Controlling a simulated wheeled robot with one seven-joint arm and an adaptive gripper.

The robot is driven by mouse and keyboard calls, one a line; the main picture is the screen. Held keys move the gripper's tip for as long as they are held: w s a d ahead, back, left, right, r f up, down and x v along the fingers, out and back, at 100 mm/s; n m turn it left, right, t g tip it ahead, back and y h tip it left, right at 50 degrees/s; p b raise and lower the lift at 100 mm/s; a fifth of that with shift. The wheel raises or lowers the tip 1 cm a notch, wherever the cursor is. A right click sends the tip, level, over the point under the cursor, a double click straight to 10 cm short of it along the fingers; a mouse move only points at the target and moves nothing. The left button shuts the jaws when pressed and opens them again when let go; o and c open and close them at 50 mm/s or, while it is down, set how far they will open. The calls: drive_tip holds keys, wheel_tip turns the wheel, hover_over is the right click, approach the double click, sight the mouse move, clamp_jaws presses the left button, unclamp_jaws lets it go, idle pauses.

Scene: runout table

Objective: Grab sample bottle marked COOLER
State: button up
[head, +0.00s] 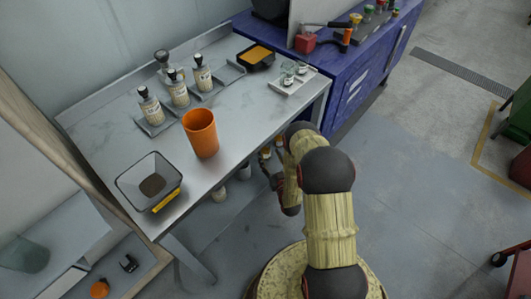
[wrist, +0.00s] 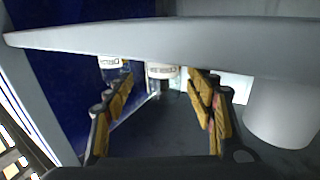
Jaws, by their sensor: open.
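Several sample bottles with black caps and pale labels stand on the steel table in the head view: a front one (head: 150,108), a middle one (head: 178,92), a right one (head: 202,77) and one behind (head: 162,58). Their labels are too small to read, so I cannot tell which is marked COOLER. My gripper (wrist: 160,110) is open and empty in the wrist view. Ahead of it, below a pale slab, are two labelled containers, one at left (wrist: 115,67) and one at centre (wrist: 161,71). Their labels are unclear. In the head view my gripper is low beside the table's front edge, partly hidden.
An orange cup (head: 201,135) and a clear bin (head: 150,182) stand on the table (head: 112,133). The pale slab (wrist: 180,38) spans above my fingers. A pale cylinder (wrist: 280,115) is to their right. A blue cabinet (head: 350,85) stands at the back.

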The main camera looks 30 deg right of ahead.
sight(267, 154)
drive_tip(key=w+b, duration=0.2)
drive_tip(key=w, duration=0.2)
drive_tip(key=shift+w, duration=0.15)
drive_tip(key=shift+c, duration=1)
drive_tip(key=c, duration=1)
